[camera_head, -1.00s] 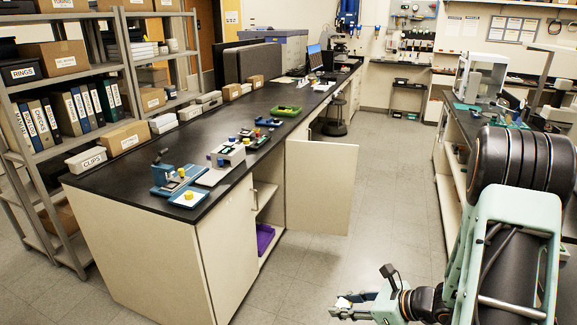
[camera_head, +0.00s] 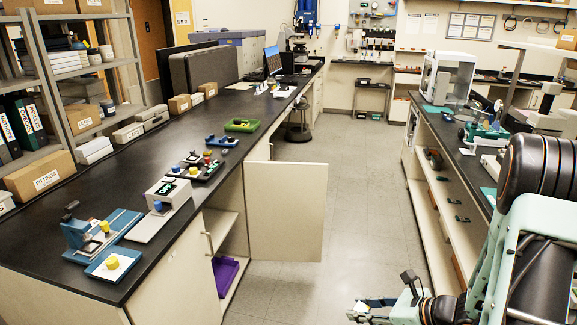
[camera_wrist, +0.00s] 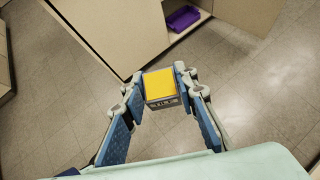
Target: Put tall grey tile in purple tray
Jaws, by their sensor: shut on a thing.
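My gripper (camera_wrist: 160,92) is shut on a block with a yellow top and dark grey, marked sides (camera_wrist: 161,83), held between the fingertips above the floor. I cannot tell for sure that this is the tall grey tile. In the head view my gripper (camera_head: 378,309) is low at the bottom right, over the aisle floor, with a small pale bit showing at its tips. The purple tray (camera_head: 224,274) sits on the bottom shelf of the open bench cabinet, left of my gripper. It also shows at the top of the wrist view (camera_wrist: 183,18).
The black bench top (camera_head: 120,185) carries instruments and a green tray (camera_head: 242,125). Another bench with shelves (camera_head: 440,190) lines the right side. The aisle floor (camera_head: 360,190) is clear.

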